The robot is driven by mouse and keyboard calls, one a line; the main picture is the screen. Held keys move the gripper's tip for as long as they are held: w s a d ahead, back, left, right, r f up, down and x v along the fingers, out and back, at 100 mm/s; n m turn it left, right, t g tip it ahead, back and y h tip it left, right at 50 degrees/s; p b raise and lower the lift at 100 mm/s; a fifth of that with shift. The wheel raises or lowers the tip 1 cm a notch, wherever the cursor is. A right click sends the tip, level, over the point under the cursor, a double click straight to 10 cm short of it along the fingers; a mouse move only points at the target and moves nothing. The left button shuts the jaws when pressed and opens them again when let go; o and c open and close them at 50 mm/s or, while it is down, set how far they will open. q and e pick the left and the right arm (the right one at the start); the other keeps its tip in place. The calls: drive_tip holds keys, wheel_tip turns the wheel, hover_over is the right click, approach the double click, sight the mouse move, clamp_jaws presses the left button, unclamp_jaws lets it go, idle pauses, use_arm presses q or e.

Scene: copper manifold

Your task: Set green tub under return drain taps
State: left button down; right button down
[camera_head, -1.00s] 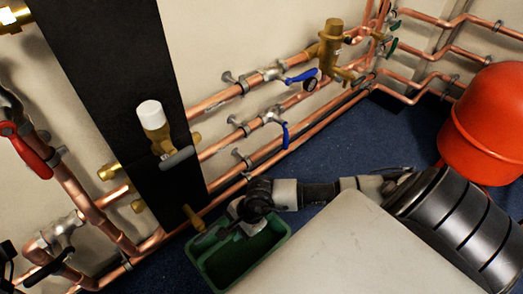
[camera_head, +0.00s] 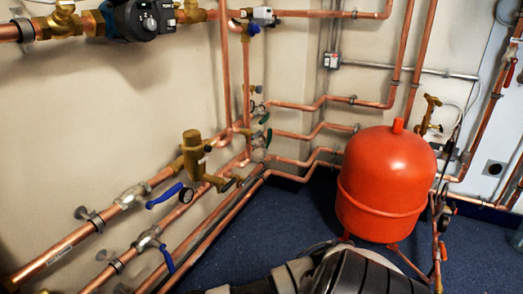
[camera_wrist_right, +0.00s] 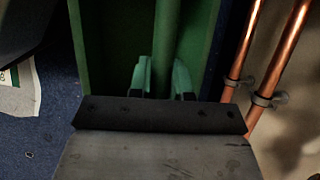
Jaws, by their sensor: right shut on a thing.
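The green tub (camera_wrist_right: 112,60) shows in the right wrist view, running up from the jaws to the top edge. My right gripper (camera_wrist_right: 166,80) is shut on a narrow upright green part of it, with one finger on each side. Blue floor lies left of the tub and two copper pipes run along its right. The tub is out of the head view, where only part of my arm (camera_head: 345,275) shows at the bottom. No brass drain tap above the tub is visible in these views now. My left gripper is not in view.
A red expansion vessel (camera_head: 385,185) stands on the blue floor (camera_head: 290,225) at right. Copper pipes with blue-levered valves (camera_head: 148,238) and a brass fitting (camera_head: 193,155) line the left wall. A white paper or label (camera_wrist_right: 20,90) lies left in the wrist view.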

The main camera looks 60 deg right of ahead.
drive_tip(key=shift+d, duration=0.2)
drive_tip(key=shift+d+r, duration=0.15)
drive_tip(key=shift+r, duration=0.05)
drive_tip(key=shift+w+r+n+g, duration=0.15)
drive_tip(key=shift+w+r+n, duration=0.05)
drive_tip(key=shift+r+n, duration=0.25)
drive_tip(key=shift+w+r+n+g, duration=0.2)
drive_tip(key=shift+r+n, duration=0.15)
drive_tip(key=shift+r, duration=0.15)
drive_tip(key=w+r+n+g+h, duration=0.1)
drive_tip(key=w+r+n+g, duration=0.1)
drive_tip(key=w+r+n, duration=0.2)
drive_tip(key=w+r+n+g+h, duration=0.1)
drive_tip(key=w+r+n+g, duration=0.2)
drive_tip(key=r+n, duration=0.8)
drive_tip(key=shift+w+r+g, duration=0.35)
drive_tip(key=shift+r, duration=2.3)
drive_tip(key=shift+d, duration=0.1)
